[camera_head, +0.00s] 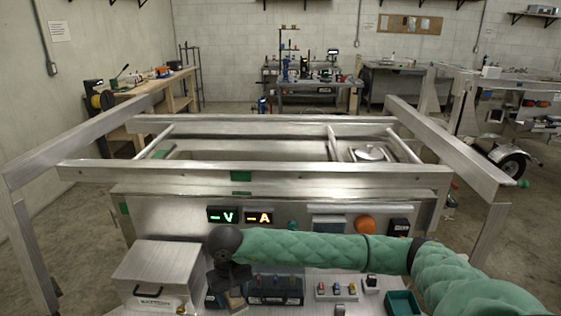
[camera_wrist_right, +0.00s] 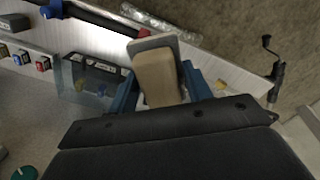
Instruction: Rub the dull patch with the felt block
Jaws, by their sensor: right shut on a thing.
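My right gripper (camera_head: 232,288) is at the end of my green-sleeved arm, low over the front shelf, just right of the metal box. It is shut on the felt block (camera_wrist_right: 157,78), a tan block with a grey face at its far end. Only a small part of the block (camera_head: 236,299) shows in the head view. In the wrist view the block sits between the blue fingers, over the pale shelf (camera_wrist_right: 225,75). I cannot tell whether it touches the metal. I cannot make out the dull patch in either view. My left gripper is not in view.
A metal box (camera_head: 158,272) with a black handle stands left of my gripper. A dark see-through box (camera_head: 275,289), small coloured switches (camera_head: 337,290) and a green bin (camera_head: 403,303) stand to the right. The panel behind has V and A displays (camera_head: 240,216).

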